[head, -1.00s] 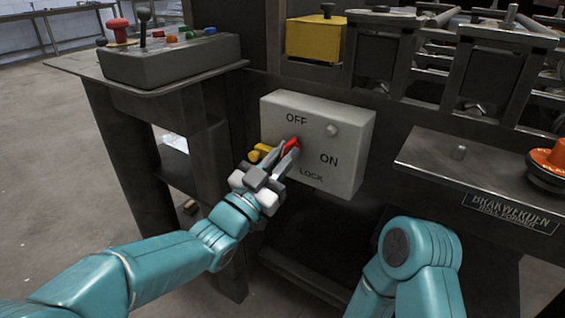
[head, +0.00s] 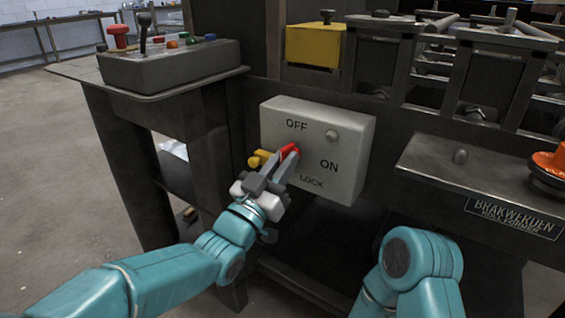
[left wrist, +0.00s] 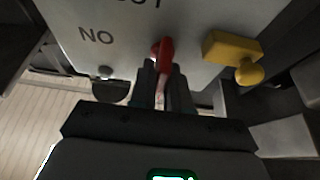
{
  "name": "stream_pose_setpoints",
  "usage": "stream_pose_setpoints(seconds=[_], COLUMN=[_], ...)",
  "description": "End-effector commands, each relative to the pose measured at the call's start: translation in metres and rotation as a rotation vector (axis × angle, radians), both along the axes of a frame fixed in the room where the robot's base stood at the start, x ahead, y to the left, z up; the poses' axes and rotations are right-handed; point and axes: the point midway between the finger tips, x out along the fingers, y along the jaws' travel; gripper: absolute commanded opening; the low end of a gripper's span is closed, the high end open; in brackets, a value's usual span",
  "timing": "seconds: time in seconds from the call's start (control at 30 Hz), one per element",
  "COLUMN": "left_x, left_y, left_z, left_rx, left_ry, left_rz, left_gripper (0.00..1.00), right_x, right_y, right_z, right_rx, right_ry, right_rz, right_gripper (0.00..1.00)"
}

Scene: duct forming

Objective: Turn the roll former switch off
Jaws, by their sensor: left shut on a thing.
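The switch box (head: 345,160) is a pale grey box on the front of the roll former, lettered OFF at the top, ON at the right and LOCK below. Its red switch handle (head: 289,149) sits at the left of the face. My left gripper (head: 284,160) is shut on the handle, and its fingers hide part of it. In the left wrist view the red handle (left wrist: 164,52) stands between the two fingertips (left wrist: 163,85). My right arm shows at the lower right, but its gripper is out of view.
A yellow part (head: 260,158) sticks out just left of the handle; it also shows in the left wrist view (left wrist: 235,52). A control console (head: 170,67) stands at the upper left. A metal shelf (head: 470,165) juts out to the right of the box.

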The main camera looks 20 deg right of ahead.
Motion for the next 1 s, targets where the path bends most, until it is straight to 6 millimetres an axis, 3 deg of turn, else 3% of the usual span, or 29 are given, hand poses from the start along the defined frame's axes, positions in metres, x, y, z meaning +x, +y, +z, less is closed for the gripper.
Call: stream_pose_setpoints(seconds=[0.03, 0.07, 0.1, 0.47, 0.67, 1.0], left_x=[0.0, 0.0, 0.0, -0.003, -0.024, -0.074], left_y=[0.0, 0.0, 0.0, 0.005, 0.032, 0.095], left_z=[0.006, 0.006, 0.005, 0.0, -0.013, -0.047], left_rx=[-0.009, -0.009, -0.009, -0.002, -0.002, -0.004], left_ry=[-0.006, -0.006, -0.005, -0.002, 0.001, 0.0], left_rz=[0.001, 0.001, 0.001, 0.0, 0.001, 0.003], left_gripper=[0.26, 0.36, 0.37, 0.37, 0.37, 0.37], right_x=[0.0, 0.0, 0.0, -0.001, -0.004, -0.014], right_y=[0.0, 0.0, 0.0, 0.0, 0.001, 0.003], right_z=[0.001, 0.001, 0.001, 0.002, 0.008, 0.019], right_rx=[0.0, 0.0, 0.0, 0.001, 0.003, 0.01], right_ry=[0.0, 0.0, 0.0, 0.002, 0.015, 0.046], right_rz=[0.0, 0.0, 0.0, 0.0, 0.002, 0.006], right_gripper=[0.35, 0.35, 0.35, 0.35, 0.35, 0.35])
